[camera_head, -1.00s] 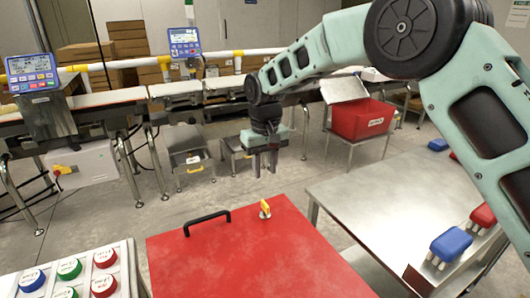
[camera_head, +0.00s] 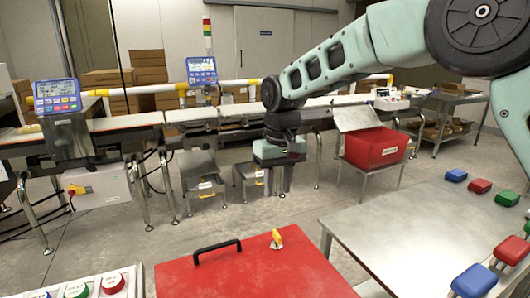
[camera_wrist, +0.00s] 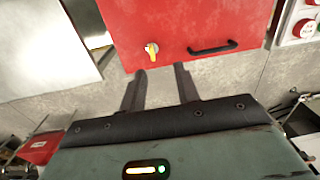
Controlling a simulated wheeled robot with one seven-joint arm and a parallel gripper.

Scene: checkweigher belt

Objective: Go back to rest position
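My gripper (camera_head: 273,180) hangs pointing down in the head view, in the air beyond the far edge of the red cabinet top (camera_head: 240,276). In the wrist view my gripper (camera_wrist: 161,80) shows two dark fingers set apart with bare floor between them. It is open and holds nothing. The red cabinet also shows in the wrist view (camera_wrist: 185,22), with its yellow latch (camera_wrist: 152,48) and black handle (camera_wrist: 213,47) just past the fingertips in the picture.
A steel table (camera_head: 400,225) with red and blue blocks stands at the right. The conveyor line (camera_head: 235,110) runs across the back. A red bin (camera_head: 378,147) stands on a stand beyond the table. A button panel (camera_head: 95,285) is at the lower left. Floor is clear between.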

